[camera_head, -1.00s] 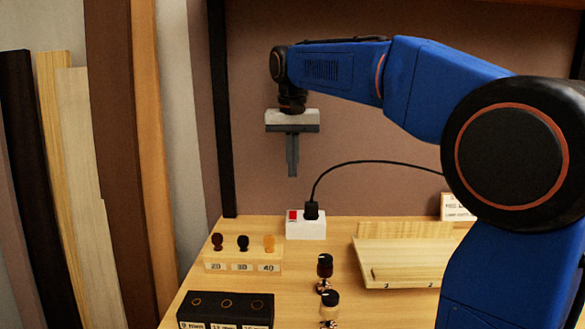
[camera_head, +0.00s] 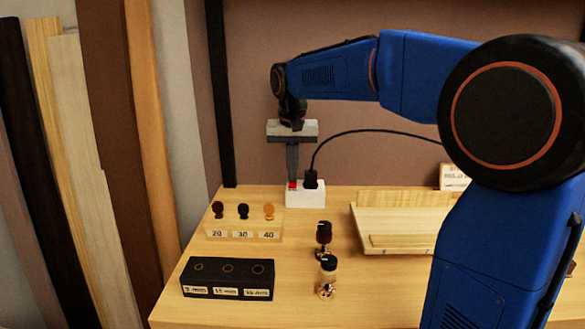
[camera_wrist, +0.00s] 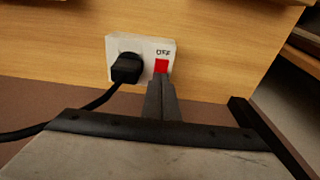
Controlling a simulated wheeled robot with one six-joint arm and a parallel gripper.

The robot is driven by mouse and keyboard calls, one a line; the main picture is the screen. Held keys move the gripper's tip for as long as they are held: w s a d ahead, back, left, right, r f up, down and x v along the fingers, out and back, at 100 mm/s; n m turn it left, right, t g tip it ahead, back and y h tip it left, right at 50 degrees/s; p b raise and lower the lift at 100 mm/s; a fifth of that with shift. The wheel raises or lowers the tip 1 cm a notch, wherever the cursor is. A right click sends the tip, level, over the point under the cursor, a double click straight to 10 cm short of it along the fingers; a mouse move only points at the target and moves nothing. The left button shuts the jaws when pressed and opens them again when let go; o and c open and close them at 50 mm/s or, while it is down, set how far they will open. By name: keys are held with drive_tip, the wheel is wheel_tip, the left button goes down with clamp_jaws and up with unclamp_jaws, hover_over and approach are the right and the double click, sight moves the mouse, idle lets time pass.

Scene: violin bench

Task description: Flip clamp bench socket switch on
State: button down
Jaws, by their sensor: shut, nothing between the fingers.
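The white bench socket (camera_head: 305,197) stands at the back of the bench with a black plug (camera_head: 311,179) in its right side in the head view. Its red switch (camera_head: 292,186) is on the left. In the wrist view the socket (camera_wrist: 113,47) shows the red switch (camera_wrist: 161,66) with "OFF" lettered beside it. My gripper (camera_head: 292,180) is shut and empty, pointing down with its tips at the switch. In the wrist view the fingertips (camera_wrist: 161,78) overlap the switch's lower edge. I cannot tell whether they touch it.
A black cable (camera_head: 370,132) runs from the plug to the right. A peg rack (camera_head: 243,229), a black block (camera_head: 227,279), two clamps (camera_head: 323,235) (camera_head: 328,275) and a wooden tray (camera_head: 395,240) stand in front of the socket. Open bench lies between them.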

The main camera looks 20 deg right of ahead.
drive_tip(key=shift+w+f, duration=0.1)
drive_tip(key=shift+f, duration=0.1)
idle(0.4)
drive_tip(key=shift+s, duration=0.2)
drive_tip(key=shift+s+a+r, duration=0.1)
drive_tip(key=shift+s+a, duration=0.15)
drive_tip(key=shift+s, duration=0.35)
drive_tip(key=shift+r, duration=0.1)
wheel_tip(320, 180, up, 14)
drive_tip(key=s, duration=0.1)
drive_tip(key=shift+s+a, duration=0.25)
